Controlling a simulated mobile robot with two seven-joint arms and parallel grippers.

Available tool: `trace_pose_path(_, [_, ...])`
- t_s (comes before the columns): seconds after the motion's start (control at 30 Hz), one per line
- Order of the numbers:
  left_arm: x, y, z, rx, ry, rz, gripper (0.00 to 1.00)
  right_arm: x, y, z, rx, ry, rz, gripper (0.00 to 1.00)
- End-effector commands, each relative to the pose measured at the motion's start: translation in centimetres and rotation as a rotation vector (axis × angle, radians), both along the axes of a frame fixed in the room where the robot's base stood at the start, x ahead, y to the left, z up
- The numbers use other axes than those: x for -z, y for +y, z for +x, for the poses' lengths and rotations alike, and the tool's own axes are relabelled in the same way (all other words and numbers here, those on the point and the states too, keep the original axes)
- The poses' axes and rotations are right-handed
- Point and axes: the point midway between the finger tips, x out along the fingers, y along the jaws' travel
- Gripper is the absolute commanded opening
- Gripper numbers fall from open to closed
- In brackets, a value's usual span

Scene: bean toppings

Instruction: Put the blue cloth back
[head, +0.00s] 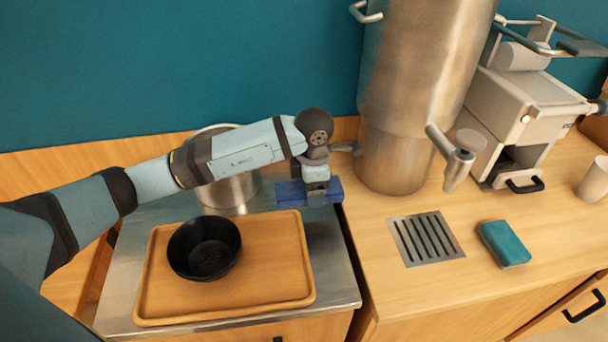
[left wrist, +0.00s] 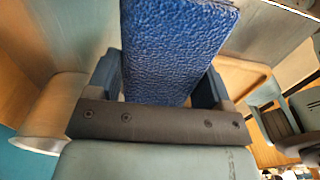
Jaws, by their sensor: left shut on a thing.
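The blue cloth (head: 292,192) is at the back right of the metal counter in the head view, right of the metal pot. It fills the upper middle of the left wrist view as a textured blue slab (left wrist: 172,50). My left gripper (head: 316,190) reaches in from the left and is shut on the cloth, with a finger on each side of it. The gripper hides part of the cloth, and I cannot tell whether the cloth touches the counter. My right gripper is not in the head view; parts of an arm show at the right of the left wrist view.
A wooden tray (head: 160,290) with a black bowl (head: 204,248) stands in front on the metal counter. A metal pot (head: 232,190) is behind it. Right are a tall steel urn (head: 400,140), a drain grate (head: 427,238), a teal sponge (head: 505,243), a machine (head: 520,110) and a cup (head: 593,180).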

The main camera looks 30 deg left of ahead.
Motion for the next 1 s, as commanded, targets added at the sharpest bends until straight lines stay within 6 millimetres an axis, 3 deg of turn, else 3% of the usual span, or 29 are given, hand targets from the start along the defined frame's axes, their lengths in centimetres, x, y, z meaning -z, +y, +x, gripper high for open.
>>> trace_pose_path(0.2, [-0.1, 3.5, 4.7, -0.004, 0.001, -0.001, 0.52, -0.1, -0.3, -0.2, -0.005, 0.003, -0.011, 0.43])
trace_pose_path(0.47, [0.0, 6.8, 9.0, -0.001, 0.001, -0.001, 0.52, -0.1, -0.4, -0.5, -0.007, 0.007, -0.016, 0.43])
trace_pose_path(0.6, [2.3, 6.5, 8.7, 0.002, 0.002, 0.0, 0.52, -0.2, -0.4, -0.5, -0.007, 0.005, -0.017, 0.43])
trace_pose_path(0.83, [3.9, 6.5, 8.7, 0.002, 0.001, -0.001, 0.52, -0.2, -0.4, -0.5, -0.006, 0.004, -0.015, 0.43])
trace_pose_path(1.0, [6.4, 6.5, 8.6, 0.002, 0.003, -0.001, 0.52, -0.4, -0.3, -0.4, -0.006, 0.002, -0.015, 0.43])
